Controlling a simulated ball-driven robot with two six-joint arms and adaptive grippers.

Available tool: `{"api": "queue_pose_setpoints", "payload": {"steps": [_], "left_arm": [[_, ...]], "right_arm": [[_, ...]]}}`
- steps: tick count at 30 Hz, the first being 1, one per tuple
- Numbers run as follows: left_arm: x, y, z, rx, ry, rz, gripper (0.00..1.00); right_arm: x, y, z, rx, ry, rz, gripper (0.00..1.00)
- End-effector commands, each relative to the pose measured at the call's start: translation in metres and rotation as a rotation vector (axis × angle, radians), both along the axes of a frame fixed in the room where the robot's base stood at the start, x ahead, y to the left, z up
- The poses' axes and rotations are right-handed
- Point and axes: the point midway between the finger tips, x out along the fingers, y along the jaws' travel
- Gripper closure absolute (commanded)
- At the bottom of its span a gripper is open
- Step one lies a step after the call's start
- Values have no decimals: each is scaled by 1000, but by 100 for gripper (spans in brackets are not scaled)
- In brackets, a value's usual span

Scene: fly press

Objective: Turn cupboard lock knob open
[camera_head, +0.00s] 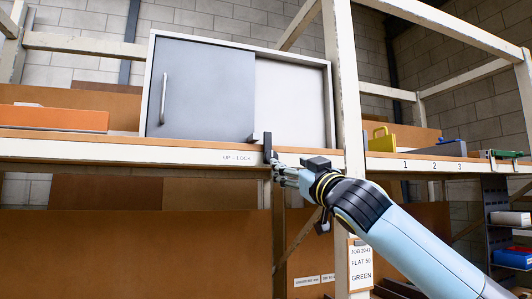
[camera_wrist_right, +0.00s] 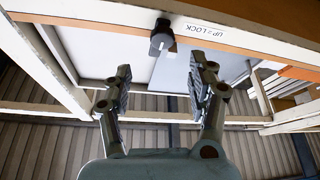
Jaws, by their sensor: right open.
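The lock knob (camera_wrist_right: 161,38) is a small dark knob on the front edge of the shelf, beside the UP = LOCK label (camera_wrist_right: 206,29). The label also shows in the head view (camera_head: 238,157). My right gripper (camera_wrist_right: 158,88) is open and empty, its two fingers spread to either side of the knob's line and apart from it. In the head view my right gripper (camera_head: 280,170) is at the shelf edge, just right of the label, and partly crowds the knob from view. The cupboard (camera_head: 292,100) has a grey sliding door and a whitish panel. My left gripper is out of view.
The shelf edge (camera_head: 120,150) runs across under the cupboard. A pale upright post (camera_head: 345,90) stands right of the cupboard, near my right arm. An orange box (camera_head: 53,118) lies left; a yellow item (camera_head: 382,138) and a blue-grey item (camera_head: 447,148) lie right.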

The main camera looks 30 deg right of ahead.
Motion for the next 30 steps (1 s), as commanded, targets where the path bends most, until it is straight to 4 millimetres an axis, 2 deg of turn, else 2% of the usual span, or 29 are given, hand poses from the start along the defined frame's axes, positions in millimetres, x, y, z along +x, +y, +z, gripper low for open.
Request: {"api": "queue_pose_setpoints", "payload": {"steps": [5, 12, 15, 21, 28, 30], "left_arm": [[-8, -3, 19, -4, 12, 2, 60], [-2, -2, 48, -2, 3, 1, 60], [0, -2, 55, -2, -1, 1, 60], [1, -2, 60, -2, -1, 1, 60], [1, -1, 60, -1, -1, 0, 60], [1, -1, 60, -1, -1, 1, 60]], "right_arm": [[26, -3, 14, 8, 0, 1, 42], [70, -9, 31, 7, 1, 2, 42], [83, -10, 35, 4, 1, 1, 42], [95, -12, 37, 2, 1, 3, 42], [96, -12, 36, 2, 2, 2, 42], [96, -12, 36, 2, 2, 2, 48]]}}
